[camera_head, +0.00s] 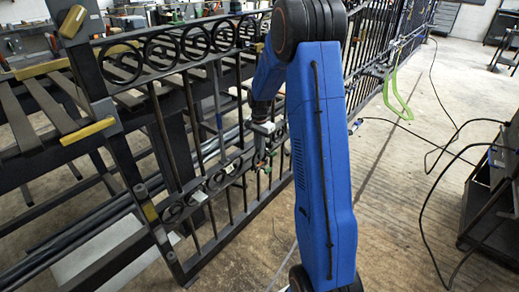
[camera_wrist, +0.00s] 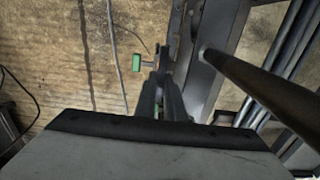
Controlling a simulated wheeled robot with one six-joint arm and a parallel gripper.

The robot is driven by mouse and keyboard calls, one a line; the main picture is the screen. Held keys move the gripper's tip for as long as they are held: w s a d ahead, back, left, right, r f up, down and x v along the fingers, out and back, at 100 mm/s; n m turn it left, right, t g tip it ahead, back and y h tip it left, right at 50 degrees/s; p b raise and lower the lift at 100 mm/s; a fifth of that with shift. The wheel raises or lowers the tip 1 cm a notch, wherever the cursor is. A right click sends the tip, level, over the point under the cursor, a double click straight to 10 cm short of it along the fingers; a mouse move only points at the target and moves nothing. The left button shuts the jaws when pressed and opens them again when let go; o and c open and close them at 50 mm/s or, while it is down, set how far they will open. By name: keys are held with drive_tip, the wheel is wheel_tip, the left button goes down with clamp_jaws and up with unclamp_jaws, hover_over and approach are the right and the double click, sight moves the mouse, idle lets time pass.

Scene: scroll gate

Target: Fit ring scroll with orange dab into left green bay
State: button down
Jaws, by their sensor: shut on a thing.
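My gripper (camera_head: 263,146) is at the lower band of the dark gate (camera_head: 205,195), low in front of its bars. In the wrist view my gripper (camera_wrist: 167,96) points away from the camera, its jaws shut on a dark piece, apparently the ring scroll (camera_wrist: 166,62). A small orange-red dab shows at its far end; the ring shape is mostly hidden. A green mark (camera_wrist: 136,62) lies just left of the jaws. Small green and orange spots also show below my gripper in the head view. I cannot tell which green bay this is, or whether the scroll touches it.
Fixed rings (camera_head: 160,50) line the gate's top band, and more sit in the lower band. A dark bar (camera_wrist: 260,85) runs close to the right of my gripper. A slatted bench stands behind the gate.

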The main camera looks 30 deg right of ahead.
drive_tip(key=shift+f, duration=0.65)
idle(0.7)
drive_tip(key=c, duration=1.8)
unclamp_jaws()
drive_tip(key=shift+o, duration=0.2)
wheel_tip(320, 180, up, 12)
drive_tip(key=shift+s, duration=0.1)
